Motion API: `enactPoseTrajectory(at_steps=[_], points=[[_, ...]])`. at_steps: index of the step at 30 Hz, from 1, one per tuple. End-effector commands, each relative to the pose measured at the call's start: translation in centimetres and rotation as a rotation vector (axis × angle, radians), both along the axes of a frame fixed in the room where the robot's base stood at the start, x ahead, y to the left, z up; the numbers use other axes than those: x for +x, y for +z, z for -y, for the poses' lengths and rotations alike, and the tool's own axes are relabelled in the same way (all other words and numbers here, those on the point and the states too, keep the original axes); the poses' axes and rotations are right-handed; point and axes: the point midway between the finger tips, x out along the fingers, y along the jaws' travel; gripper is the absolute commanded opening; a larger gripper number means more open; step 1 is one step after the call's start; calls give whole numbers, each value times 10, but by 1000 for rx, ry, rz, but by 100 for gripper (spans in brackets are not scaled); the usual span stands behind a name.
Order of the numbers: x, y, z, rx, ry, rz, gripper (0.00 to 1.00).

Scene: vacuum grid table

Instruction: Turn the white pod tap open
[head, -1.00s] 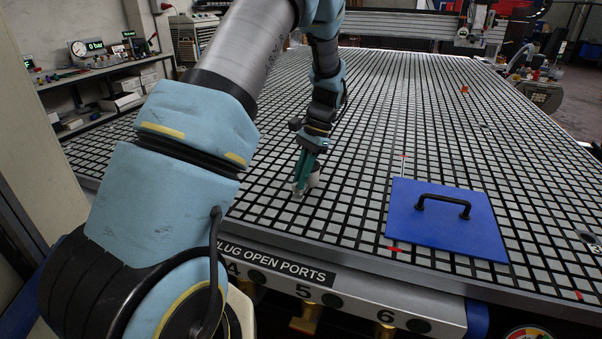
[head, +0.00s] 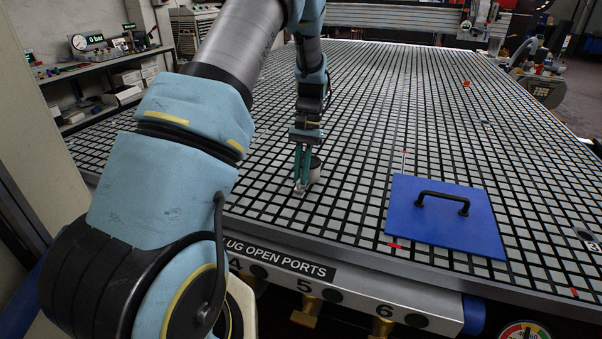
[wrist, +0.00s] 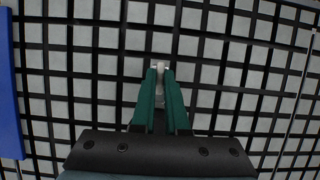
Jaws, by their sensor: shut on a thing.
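The white pod (head: 315,172) stands on the black-and-grey grid table, near the front edge, just behind and to the right of my fingers in the head view. Its tap, a small pale piece (wrist: 160,66), shows between my green fingertips in the wrist view. My gripper (head: 301,187) points down and is shut on the tap, low over the grid. It also shows in the wrist view (wrist: 160,72). The fingers hide most of the tap, and I cannot tell its exact angle.
A blue plate (head: 445,240) with a black handle (head: 442,202) lies on the grid to the right. A front rail carries the label "PLUG OPEN PORTS" (head: 278,258) and numbered ports. The grid behind the gripper is mostly clear.

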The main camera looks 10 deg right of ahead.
Motion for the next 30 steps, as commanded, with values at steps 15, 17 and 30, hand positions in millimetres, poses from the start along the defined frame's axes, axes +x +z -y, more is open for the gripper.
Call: enactPoseTrajectory(at_steps=[15, 17, 30], points=[[0, 0, 0, 0, 5, 1, 24], [0, 0, 0, 0, 5, 1, 31], [2, 4, 1, -1, 4, 3, 42]])
